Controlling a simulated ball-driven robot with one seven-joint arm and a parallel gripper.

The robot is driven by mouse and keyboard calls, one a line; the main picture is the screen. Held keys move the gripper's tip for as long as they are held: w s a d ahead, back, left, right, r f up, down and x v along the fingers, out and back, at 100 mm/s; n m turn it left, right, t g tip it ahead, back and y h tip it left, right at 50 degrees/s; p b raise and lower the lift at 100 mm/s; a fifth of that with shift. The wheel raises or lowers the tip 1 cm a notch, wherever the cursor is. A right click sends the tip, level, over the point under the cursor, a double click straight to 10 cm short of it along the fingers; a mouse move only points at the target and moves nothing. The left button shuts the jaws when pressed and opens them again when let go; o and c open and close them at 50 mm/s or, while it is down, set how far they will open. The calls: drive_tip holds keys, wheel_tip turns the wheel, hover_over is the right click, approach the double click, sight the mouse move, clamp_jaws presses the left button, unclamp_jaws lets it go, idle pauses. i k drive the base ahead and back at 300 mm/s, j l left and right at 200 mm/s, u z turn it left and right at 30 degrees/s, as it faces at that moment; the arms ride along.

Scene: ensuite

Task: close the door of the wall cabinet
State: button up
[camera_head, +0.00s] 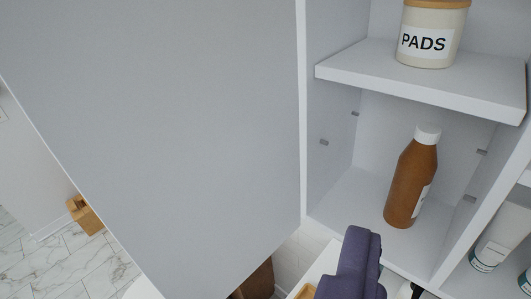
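The wall cabinet (420,82) fills the right of the view, with its inside exposed. Its door (160,120) is a large plain pale panel that stands open across the left and middle. The door meets the cabinet's left side along a near-vertical edge right of the middle. The door's far lower edge slants down from the upper left. No handle shows on the visible face. My gripper is not visible, so its place relative to the door cannot be told.
A jar labelled PADS (428,40) stands on the cabinet's shelf, and a brown bottle (412,180) below it. A white tube (497,238) stands at the right. A purple folded cloth (352,265) lies below the cabinet. A tan box (85,214) sits on the marble floor (65,265).

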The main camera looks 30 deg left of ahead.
sight(177, 122)
drive_tip(key=j+z, duration=0.15)
drive_tip(key=j, duration=0.25)
drive_tip(key=k+j+z, duration=0.15)
drive_tip(key=j, duration=0.25)
drive_tip(key=j+z, duration=0.15)
drive_tip(key=j, duration=0.25)
drive_tip(key=k+j+z, duration=0.15)
drive_tip(key=j, duration=0.25)
drive_tip(key=k+j+z, duration=0.15)
drive_tip(key=j, duration=0.25)
drive_tip(key=j+z, duration=0.2)
drive_tip(key=j, duration=0.2)
drive_tip(key=i+j+z, duration=0.15)
drive_tip(key=j, duration=0.3)
drive_tip(key=i+z, duration=0.1)
drive_tip(key=i+j, duration=0.05)
